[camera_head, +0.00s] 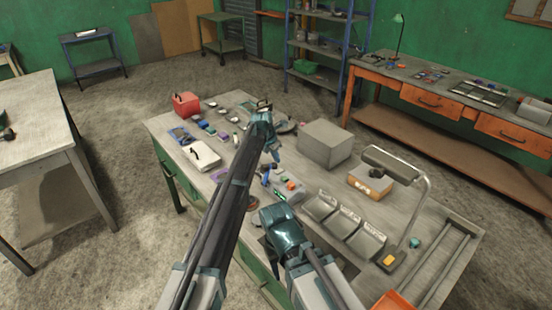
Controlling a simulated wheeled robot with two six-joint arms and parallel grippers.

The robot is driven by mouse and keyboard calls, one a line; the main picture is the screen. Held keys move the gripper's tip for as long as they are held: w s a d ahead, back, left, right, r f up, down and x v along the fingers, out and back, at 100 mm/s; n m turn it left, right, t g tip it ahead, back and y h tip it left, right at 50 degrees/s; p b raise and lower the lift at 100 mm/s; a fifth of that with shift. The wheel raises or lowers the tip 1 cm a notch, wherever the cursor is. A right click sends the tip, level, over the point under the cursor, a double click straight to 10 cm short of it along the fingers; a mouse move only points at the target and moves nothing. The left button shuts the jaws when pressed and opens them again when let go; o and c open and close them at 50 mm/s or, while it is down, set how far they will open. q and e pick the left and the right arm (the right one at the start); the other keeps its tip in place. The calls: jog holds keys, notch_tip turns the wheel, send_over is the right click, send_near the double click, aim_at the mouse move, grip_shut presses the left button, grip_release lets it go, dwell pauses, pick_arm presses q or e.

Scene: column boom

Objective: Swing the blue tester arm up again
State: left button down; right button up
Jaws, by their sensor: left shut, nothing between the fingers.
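A small tester stands near the middle of the workbench (235,135), with an orange-red part (291,185) on top. A small blue piece (266,179) at its left looks like the blue tester arm. It is too small and partly covered to tell how far it is raised. My left gripper (276,154) is shut and empty. It points down just above and behind the blue piece in the picture, and I cannot tell whether they touch. My right arm ends in a teal wrist (282,228) in front of the tester. Its fingers are not clearly visible.
A grey box (325,144) stands behind the tester. Several grey bins (342,221) and a desk lamp (393,160) over an orange-brown box (370,181) are to the right. A white case (203,156), a red box (186,103) and small dishes lie to the left.

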pick_arm(q)
jog(key=shift+r, duration=0.15)
jog(key=p+v, duration=1.3)
jog(key=shift+r, duration=0.2)
jog(key=shift+s+a, duration=0.1)
jog(key=shift+s, duration=0.05)
jog(key=shift+s+f, duration=0.1)
